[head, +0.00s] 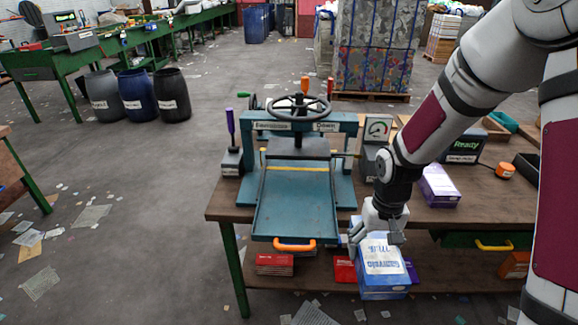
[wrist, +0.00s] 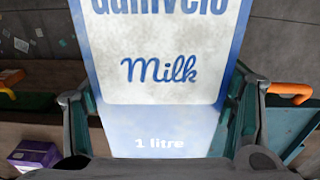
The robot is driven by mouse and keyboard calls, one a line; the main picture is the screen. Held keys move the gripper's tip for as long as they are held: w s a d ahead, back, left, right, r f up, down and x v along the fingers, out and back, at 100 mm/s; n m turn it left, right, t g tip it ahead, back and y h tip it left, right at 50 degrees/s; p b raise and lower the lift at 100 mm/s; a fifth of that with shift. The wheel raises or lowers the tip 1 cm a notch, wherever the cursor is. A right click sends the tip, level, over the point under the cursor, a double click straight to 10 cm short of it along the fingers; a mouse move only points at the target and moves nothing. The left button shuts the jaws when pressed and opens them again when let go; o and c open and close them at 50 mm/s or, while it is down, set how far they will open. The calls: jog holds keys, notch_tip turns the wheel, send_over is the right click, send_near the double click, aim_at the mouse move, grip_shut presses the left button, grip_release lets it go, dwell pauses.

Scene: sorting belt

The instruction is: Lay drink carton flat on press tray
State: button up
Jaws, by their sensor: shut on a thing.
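The drink carton (head: 381,266) is blue and white. My gripper (head: 377,229) is shut on it and holds it just off the table's front edge, right of the press tray. In the wrist view the carton (wrist: 165,60) fills the middle, with "Milk" and "1 litre" on its face, between my two fingers (wrist: 160,115). The press tray (head: 293,215) is a shallow blue tray pulled out in front of the press, empty, with an orange handle (head: 294,244). In the wrist view the tray (wrist: 290,122) shows at the right edge.
The press (head: 300,125) with its handwheel stands behind the tray. Red boxes (head: 274,263) sit on the shelf below. Open floor lies left of the table.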

jog(key=shift+s+a+r+p, duration=0.1)
jog(key=shift+s+r+p, duration=0.45)
jog(key=shift+r, duration=0.25)
jog(key=shift+s+a+r, duration=0.1)
jog(key=shift+a+r, duration=0.1)
jog(key=shift+a, duration=0.05)
jog(key=s+a+n, duration=0.2)
jog(key=a+n, duration=0.6)
jog(key=a, duration=0.1)
jog(key=s+a+r+n, duration=0.1)
jog(key=s+a+n, duration=0.1)
jog(key=a+n, duration=0.7)
jog(key=shift+a+r+n, duration=0.3)
jog(key=shift+a, duration=0.25)
